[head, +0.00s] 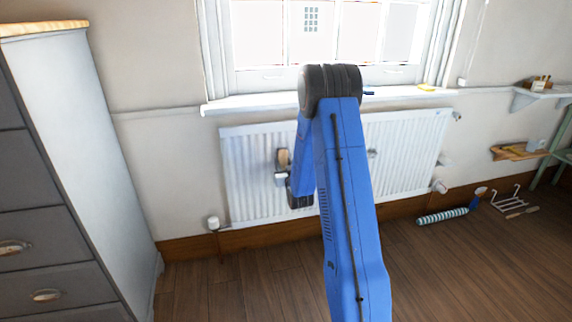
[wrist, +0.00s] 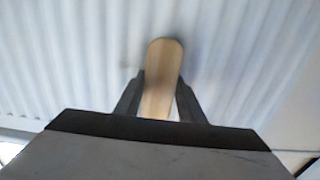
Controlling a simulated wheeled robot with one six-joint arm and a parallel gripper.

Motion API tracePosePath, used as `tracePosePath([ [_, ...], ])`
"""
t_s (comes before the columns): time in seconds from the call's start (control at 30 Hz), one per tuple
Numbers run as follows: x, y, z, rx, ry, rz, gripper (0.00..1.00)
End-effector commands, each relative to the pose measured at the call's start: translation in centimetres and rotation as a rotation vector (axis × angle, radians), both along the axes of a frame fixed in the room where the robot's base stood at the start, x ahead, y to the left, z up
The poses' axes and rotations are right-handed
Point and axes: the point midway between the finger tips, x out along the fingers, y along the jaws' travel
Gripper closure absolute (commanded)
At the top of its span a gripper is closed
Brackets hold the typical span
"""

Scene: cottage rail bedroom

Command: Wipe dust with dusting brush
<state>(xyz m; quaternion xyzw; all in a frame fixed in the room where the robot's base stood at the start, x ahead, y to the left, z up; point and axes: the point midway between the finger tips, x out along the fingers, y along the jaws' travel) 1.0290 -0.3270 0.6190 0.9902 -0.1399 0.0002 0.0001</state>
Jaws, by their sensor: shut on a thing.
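My gripper (wrist: 160,95) is shut on a light wooden handle, which I take to be the dusting brush (wrist: 165,62). In the wrist view the handle's rounded end points up between the two dark fingers, in front of the white radiator (wrist: 75,55). In the head view a small tan part of the brush (head: 283,157) shows just left of my blue arm, in front of the radiator (head: 255,185). The bristles are hidden. A faint dark smudge shows on the radiator beside the handle in the wrist view; I cannot tell whether it is dust or shadow.
The window sill (head: 250,103) runs above the radiator, with a yellow item (head: 427,87) on it. A grey drawer cabinet (head: 75,150) stands at left. A striped roll (head: 442,216) and a white wire rack (head: 508,198) lie on the floor at right. The wooden floor between is clear.

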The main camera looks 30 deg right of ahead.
Motion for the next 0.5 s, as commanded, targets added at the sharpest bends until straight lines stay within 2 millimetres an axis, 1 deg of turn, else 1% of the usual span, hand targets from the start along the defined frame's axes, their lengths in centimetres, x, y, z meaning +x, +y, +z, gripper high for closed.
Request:
tracePosePath([
  [0.03, 0.2, 0.5, 0.1, -0.002, -0.003, 0.005, 0.82],
  [0.3, 0.7, 2.5, 0.1, -0.001, -0.003, 0.005, 0.82],
  [0.5, 0.7, 2.9, 0.2, 0.0, -0.002, 0.001, 0.82],
])
